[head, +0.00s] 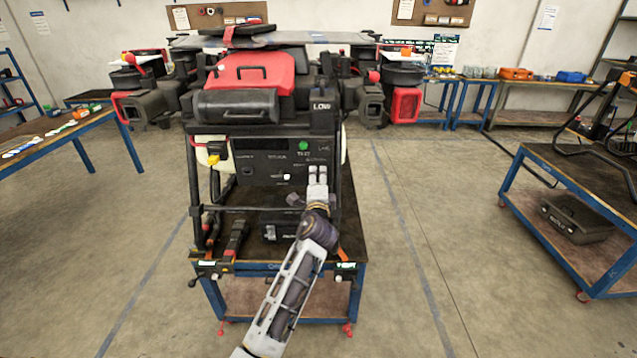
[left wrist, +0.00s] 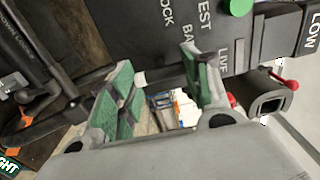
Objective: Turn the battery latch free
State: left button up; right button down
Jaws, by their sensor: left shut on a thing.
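The drone's black control panel (head: 275,160) faces me, with a green TEST button (head: 303,146) and white lettering. The button also shows in the left wrist view (left wrist: 238,7). My left gripper (head: 317,175) is at the panel's lower right, below the lettering. In the left wrist view its green-padded fingers (left wrist: 160,75) stand either side of a dark bar (left wrist: 165,76) at the panel's lower edge, which appears to be the battery latch. The gripper is shut on it. My right gripper is out of view.
The drone stands on a blue-framed cart (head: 285,290). Black frame tubes flank the panel.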

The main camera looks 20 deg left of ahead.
pick_arm(q)
jog(key=o, duration=1.1)
jog(key=shift+a, duration=0.25)
jog(key=shift+s+d+f, duration=0.1)
jog(key=shift+s+d, duration=0.2)
jog(key=shift+s, duration=0.2)
jog(key=v, duration=1.1)
